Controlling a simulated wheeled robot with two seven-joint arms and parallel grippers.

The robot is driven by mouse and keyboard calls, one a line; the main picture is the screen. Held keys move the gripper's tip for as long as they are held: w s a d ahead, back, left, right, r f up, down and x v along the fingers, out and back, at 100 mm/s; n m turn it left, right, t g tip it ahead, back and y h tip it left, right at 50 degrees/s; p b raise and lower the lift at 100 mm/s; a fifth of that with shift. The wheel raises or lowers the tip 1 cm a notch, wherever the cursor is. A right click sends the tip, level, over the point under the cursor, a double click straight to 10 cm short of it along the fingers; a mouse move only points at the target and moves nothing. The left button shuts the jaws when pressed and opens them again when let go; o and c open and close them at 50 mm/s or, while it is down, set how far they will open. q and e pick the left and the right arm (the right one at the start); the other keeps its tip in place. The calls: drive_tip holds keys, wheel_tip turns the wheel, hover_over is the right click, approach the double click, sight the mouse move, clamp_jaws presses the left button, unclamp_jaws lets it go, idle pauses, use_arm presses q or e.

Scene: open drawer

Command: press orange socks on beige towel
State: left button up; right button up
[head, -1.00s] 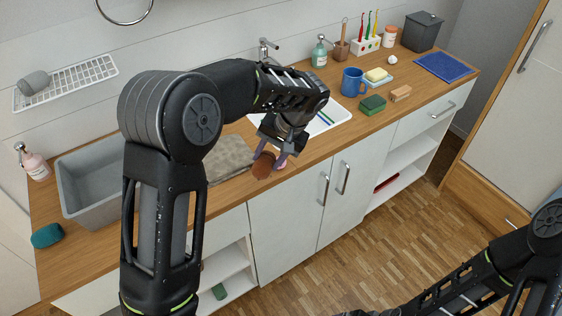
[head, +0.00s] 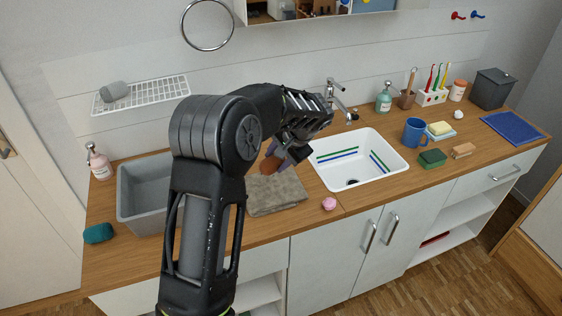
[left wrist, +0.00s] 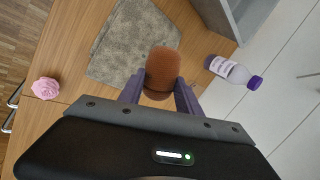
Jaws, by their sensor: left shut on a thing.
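My left gripper (head: 283,152) is shut on the orange socks (head: 271,166), a rolled rust-orange bundle. In the left wrist view the orange socks (left wrist: 162,70) sit between the purple fingertips of my left gripper (left wrist: 160,93). The beige towel (head: 282,194) lies folded flat on the wooden counter, left of the sink. It also shows in the left wrist view (left wrist: 118,42), beside and behind the socks. The socks appear above or near the towel's far edge; I cannot tell whether they touch it. My arm hides part of the towel's left side in the head view. My right gripper is not in view.
A grey bin (head: 140,197) stands left of the towel, and a white sink (head: 390,150) lies right of it. A pink item (head: 328,203) sits near the front edge. A purple-capped bottle (left wrist: 233,71) shows in the left wrist view. A blue mug (head: 414,132) stands farther right.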

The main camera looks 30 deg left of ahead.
use_arm(q)
drive_tip(key=shift+f, duration=0.15)
drive_tip(key=shift+f+b, duration=1.8)
drive_tip(key=shift+f, duration=1)
drive_tip(key=o, duration=0.8)
clamp_jaws()
